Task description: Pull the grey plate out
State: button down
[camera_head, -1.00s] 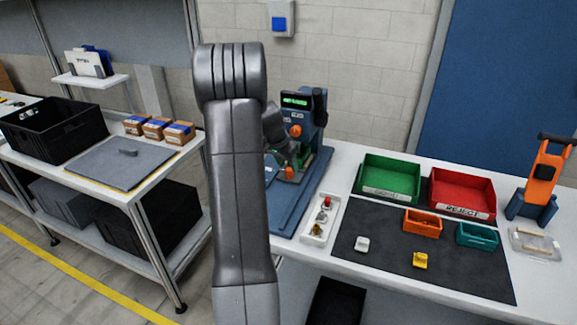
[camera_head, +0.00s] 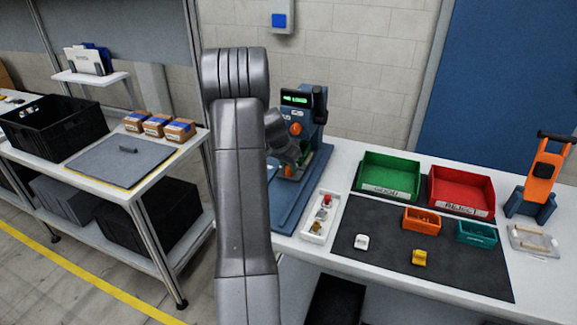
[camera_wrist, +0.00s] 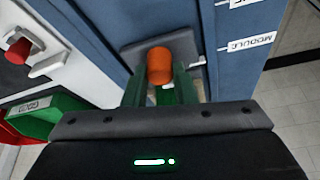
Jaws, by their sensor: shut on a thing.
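The grey plate (camera_wrist: 192,42) shows in the wrist view, set against the blue fixture (camera_wrist: 237,25), with an orange knob (camera_wrist: 160,66) at its front. My gripper (camera_wrist: 161,80) is shut on the orange knob, with its green fingers on either side of it. In the head view my gripper (camera_head: 291,168) is low at the front of the blue fixture (camera_head: 308,120), partly hidden by my arm. The plate cannot be made out clearly there, and how far it sits in the fixture cannot be told.
Green (camera_head: 378,188) and red (camera_head: 448,200) bins stand farther right, behind a dark mat (camera_head: 385,262) with small pieces. A separate table (camera_head: 80,183) is at left.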

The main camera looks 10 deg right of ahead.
jog(key=shift+s+a+f+b, duration=0.15)
jog(key=shift+s+b, duration=0.05)
jog(key=shift+b, duration=0.15)
jog(key=s+a+b, duration=0.4)
jog(key=s, duration=0.2)
jog(key=s+a+b, duration=0.4)
jog(key=s, duration=0.2)
jog(key=s+a+b, duration=0.4)
jog(key=s+b, duration=0.1)
jog(key=shift+s, duration=0.4)
jog(key=c, duration=1.5)
grip_release()
jog(key=o, duration=0.3)
jog(key=shift+s+a, duration=0.1)
jog(key=shift+s, duration=0.05)
